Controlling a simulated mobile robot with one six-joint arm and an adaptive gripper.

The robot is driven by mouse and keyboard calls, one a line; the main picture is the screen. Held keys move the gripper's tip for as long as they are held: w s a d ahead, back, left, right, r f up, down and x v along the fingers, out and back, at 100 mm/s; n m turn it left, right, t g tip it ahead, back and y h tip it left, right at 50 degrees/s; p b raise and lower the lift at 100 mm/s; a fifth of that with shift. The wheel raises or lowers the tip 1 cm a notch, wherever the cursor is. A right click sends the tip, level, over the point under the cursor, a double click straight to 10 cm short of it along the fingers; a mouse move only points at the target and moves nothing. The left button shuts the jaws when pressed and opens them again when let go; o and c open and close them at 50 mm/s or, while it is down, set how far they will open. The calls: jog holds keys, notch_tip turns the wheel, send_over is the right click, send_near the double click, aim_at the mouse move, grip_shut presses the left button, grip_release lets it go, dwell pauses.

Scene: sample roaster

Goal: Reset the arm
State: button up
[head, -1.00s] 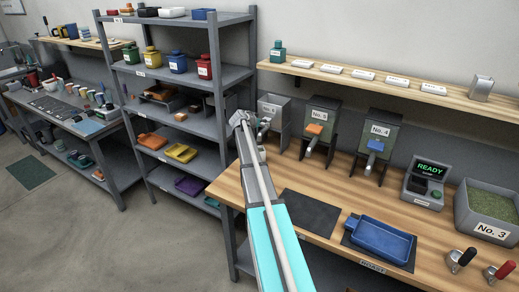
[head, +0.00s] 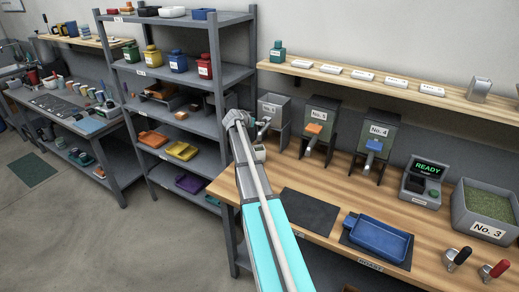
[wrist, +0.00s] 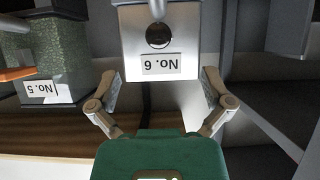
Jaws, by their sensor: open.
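My gripper (wrist: 158,82) is open in the wrist view, its two fingers spread apart with nothing visible between the tips.
The No. 5 hopper (head: 319,114) and No. 4 hopper (head: 378,130) stand on the wooden bench (head: 262,185). A blue tray (head: 378,240) lies on a dark mat. The shelf rack (head: 226,75) stands close to my arm's end. Open floor (head: 60,235) is at left.

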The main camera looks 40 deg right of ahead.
dwell(0.3)
jog(key=s+a+f+n+g+y, duration=0.1)
jog(key=s+a+f+n+y, duration=0.2)
jog(key=s+a, duration=0.7)
jog(key=s+a+f+n+g+y, duration=0.2)
jog(key=s+a+n, duration=0.4)
jog(key=a, duration=1.6)
jog(key=s+a+f+n+g+y, duration=0.1)
jog(key=s+a+f+n+y, duration=0.3)
jog(key=s+a, duration=0.9)
jog(key=a+y, duration=0.2)
jog(key=a, duration=0.1)
jog(key=shift+s+a+f+g, duration=0.15)
jog(key=shift+s+f+g, duration=0.2)
jog(key=shift+g, duration=0.05)
